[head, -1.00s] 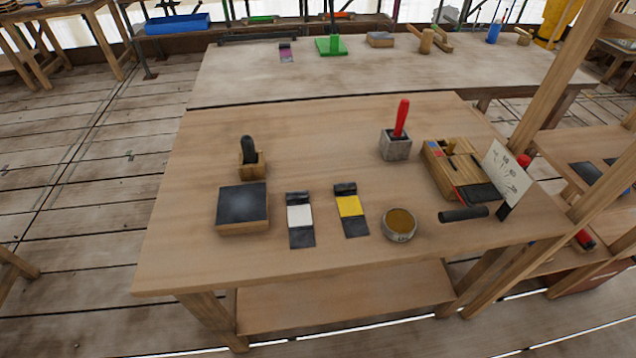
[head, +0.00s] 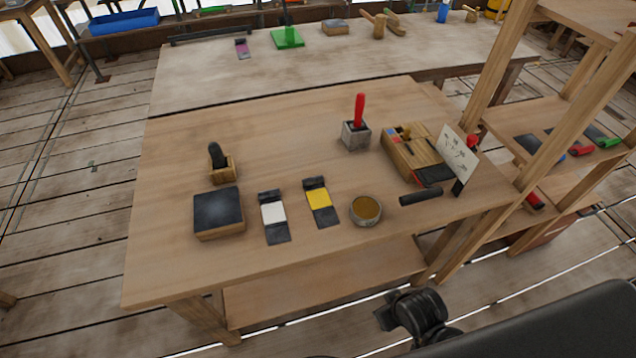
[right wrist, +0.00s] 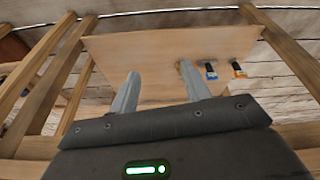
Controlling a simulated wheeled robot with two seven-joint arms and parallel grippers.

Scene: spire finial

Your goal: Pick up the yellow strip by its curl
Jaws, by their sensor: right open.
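The yellow strip (head: 319,199) lies on the near wooden table, with black sections at both ends. Its far black end looks raised, like a curl (head: 314,183). A similar white strip (head: 273,212) lies to its left, and a round tin of yellowish-brown content (head: 366,210) stands to its right. My right gripper (right wrist: 160,85) is open and empty in the right wrist view, its two grey fingers apart. In the head view my dark right arm is low at the right, in front of the table and away from the strip. My left gripper is out of view.
A dark-topped block (head: 218,212) stands left of the strips. A grey holder (head: 356,135) with a red handle, a wooden box (head: 412,153), a black cylinder (head: 421,196) and a white card (head: 458,156) stand rightward. Wooden rack posts (head: 575,105) rise at the right.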

